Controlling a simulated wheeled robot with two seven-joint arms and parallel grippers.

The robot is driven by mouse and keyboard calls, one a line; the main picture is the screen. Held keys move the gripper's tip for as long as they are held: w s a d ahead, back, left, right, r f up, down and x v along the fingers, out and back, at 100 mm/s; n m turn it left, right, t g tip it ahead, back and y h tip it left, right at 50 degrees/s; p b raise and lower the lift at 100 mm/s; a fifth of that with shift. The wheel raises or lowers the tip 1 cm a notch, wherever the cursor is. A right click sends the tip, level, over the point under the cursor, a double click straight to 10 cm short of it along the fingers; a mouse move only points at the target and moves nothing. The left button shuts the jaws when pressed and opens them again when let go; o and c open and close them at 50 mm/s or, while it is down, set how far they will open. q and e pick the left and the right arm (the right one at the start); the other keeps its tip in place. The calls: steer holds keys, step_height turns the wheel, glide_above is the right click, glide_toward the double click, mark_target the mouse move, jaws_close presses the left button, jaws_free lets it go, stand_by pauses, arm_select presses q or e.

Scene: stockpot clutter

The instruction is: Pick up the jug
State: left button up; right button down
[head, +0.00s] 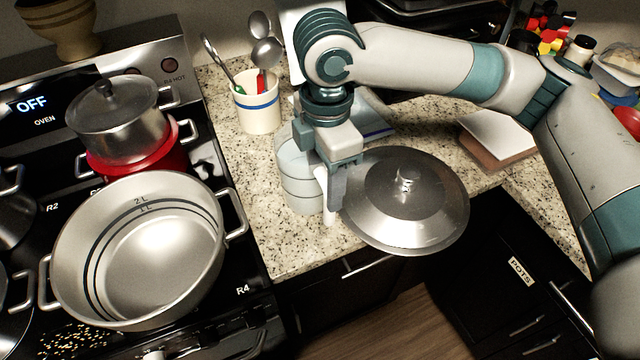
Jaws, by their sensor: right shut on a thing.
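The jug (298,179) is a pale grey-blue, banded vessel with a white handle. It stands upright at the front of the granite counter, right of the stove; I cannot tell whether its base is off the surface. My right gripper (328,187) reaches down from above and is shut on the jug at its handle side. The gripper and wrist hide part of the jug's top and right side. My left gripper is not in view.
A large metal lid (432,205) lies close beside the gripper on the right, over the counter edge. A utensil crock (258,113) stands behind the jug. A big open stockpot (150,262) and a red pot (150,161) stand on the stove at left.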

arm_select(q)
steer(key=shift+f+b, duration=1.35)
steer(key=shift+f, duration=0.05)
arm_select(e)
steer(key=s+d+r, duration=0.5)
steer(key=d+r, duration=0.1)
steer(key=d, duration=0.2)
steer(key=shift+s+d+r, duration=0.25)
steer(key=shift+s+d, duration=0.15)
steer(key=shift+d, duration=0.1)
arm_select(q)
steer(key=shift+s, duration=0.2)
arm_select(e)
steer(key=shift+s, duration=0.15)
